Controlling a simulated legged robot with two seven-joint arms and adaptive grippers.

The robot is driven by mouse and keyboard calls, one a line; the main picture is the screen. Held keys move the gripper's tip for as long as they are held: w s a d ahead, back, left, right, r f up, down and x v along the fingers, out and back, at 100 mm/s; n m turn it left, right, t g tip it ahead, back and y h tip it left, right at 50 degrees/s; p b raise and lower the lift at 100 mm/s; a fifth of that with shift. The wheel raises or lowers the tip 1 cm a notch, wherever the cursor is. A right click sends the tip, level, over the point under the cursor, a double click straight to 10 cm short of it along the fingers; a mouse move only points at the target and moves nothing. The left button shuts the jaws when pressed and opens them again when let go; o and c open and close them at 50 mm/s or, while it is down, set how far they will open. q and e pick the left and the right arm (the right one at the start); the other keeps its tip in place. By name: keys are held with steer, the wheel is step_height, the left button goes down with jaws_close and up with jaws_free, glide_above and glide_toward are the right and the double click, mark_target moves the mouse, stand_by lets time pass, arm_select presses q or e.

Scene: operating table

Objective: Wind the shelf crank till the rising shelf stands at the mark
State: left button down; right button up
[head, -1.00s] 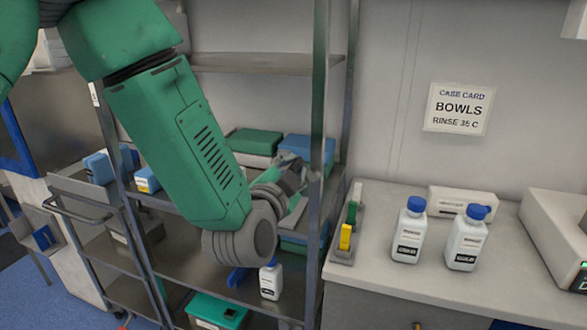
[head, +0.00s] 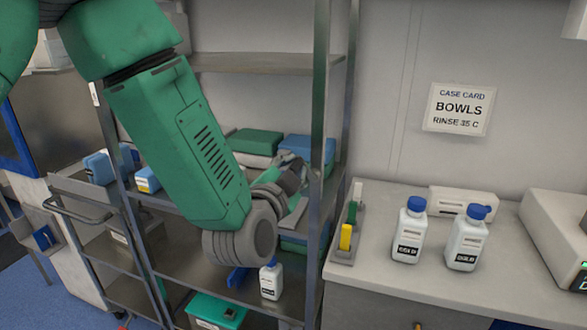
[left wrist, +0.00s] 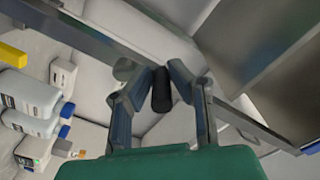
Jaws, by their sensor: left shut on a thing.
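My left gripper (head: 305,178) is at the right front post of the metal rack, partly hidden behind my own wrist in the head view. In the left wrist view its two fingers (left wrist: 161,88) are closed around a dark cylindrical crank handle (left wrist: 161,92). A round grey piece (left wrist: 125,70) shows beside the handle at the post. The shelf (head: 172,204) carrying folded packs is partly covered by my arm. I cannot tell which shelf rises, and I cannot make out a mark. My right gripper is not in view.
A counter (head: 375,280) on the right holds two white bottles with blue caps (head: 410,232) (head: 467,240) and a holder with a yellow piece (head: 346,237). The rack post (head: 318,90) stands close to my gripper. An upper shelf (head: 265,63) is empty.

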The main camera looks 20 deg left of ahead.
arm_select(q)
steer(key=shift+f, duration=0.15)
stand_by(0.6)
steer(key=c, duration=1.5)
jaws_free()
steer(key=shift+s, duration=0.1)
steer(key=shift+s, duration=3.55)
